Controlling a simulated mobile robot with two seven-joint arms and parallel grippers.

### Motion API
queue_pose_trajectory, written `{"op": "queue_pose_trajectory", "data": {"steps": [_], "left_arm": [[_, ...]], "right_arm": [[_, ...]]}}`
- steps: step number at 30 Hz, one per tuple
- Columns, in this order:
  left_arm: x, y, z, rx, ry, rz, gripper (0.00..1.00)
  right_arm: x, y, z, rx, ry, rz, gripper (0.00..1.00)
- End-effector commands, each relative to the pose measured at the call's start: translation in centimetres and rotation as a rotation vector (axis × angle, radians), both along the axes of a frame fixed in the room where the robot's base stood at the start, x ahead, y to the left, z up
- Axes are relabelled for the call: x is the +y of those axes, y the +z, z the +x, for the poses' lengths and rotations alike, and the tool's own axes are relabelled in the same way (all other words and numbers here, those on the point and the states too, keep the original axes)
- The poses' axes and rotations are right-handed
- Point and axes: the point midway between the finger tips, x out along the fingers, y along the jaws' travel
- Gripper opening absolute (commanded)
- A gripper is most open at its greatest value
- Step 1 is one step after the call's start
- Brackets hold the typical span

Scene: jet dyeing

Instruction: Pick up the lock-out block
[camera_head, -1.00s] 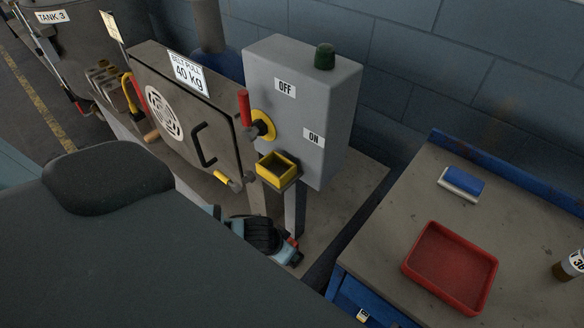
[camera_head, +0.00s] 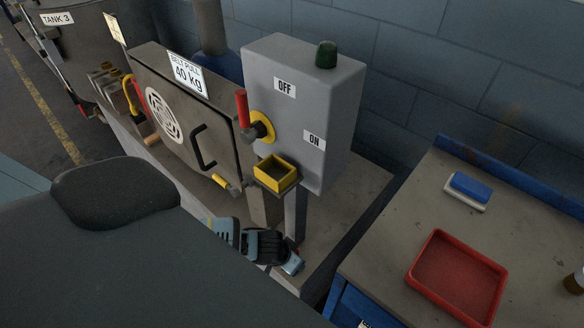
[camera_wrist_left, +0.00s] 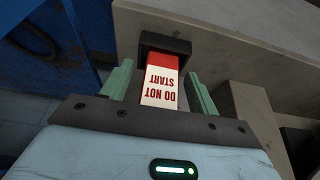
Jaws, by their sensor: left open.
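The lock-out block is a red and white block (camera_wrist_left: 159,92) marked "DO NOT START" in the left wrist view. Its red end meets a dark holder (camera_wrist_left: 165,43) on a grey-beige surface. My left gripper (camera_wrist_left: 158,70) is open, with one green finger on each side of the block and visible gaps between. In the head view my left gripper (camera_head: 290,265) is low in front of the grey switch box's post; the block cannot be made out there. My right gripper is not in view.
The grey switch box (camera_head: 300,110) has a red-handled switch (camera_head: 243,110) and a yellow open box (camera_head: 277,173). A machine door (camera_head: 195,125) stands left. A bench at right holds a red tray (camera_head: 458,275) and a blue-and-white block (camera_head: 468,190).

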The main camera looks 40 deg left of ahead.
Motion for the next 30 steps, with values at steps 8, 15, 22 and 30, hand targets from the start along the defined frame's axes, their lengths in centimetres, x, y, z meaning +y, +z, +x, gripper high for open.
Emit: {"op": "queue_pose_trajectory", "data": {"steps": [8,15,22,30], "left_arm": [[0.0,0.1,0.0,-0.001,0.0,0.0,0.46],[0.0,0.1,0.0,0.0,0.0,0.001,0.14],[0.0,0.1,0.0,-0.001,0.0,0.0,0.09],[0.0,1.4,0.1,-0.003,0.0,0.0,0.09]], "right_arm": [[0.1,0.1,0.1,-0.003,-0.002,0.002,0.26],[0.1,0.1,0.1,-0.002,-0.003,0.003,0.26],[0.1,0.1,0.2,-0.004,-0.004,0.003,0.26],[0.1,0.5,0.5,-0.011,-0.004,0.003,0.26]]}}
